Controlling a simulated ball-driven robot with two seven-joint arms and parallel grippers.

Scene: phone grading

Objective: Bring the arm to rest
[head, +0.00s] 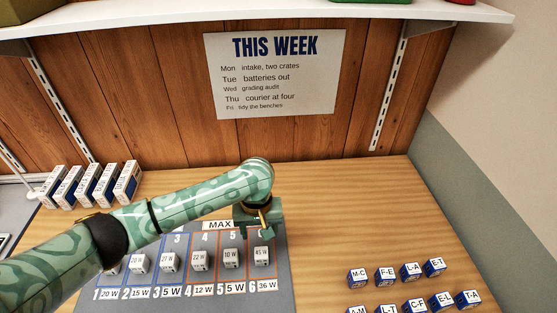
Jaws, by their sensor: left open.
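My left arm (160,213) reaches in from the left, across the mat's upper part. My left gripper (266,222) points down over the mat's upper right corner, behind the white charger block labelled 45 W (262,257). The gripper is open, and I see nothing held in it. The grey mat (190,304) has numbered columns with a small charger block in several of them, and my arm hides part of its left side. My right gripper does not show.
Several small blue-and-white labelled boxes (413,305) stand in rows at the right. Upright white-and-blue boxes (90,185) line the back left. A shelf (270,12) juts from the wooden wall above. The wooden table (345,225) is bare between mat and right boxes.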

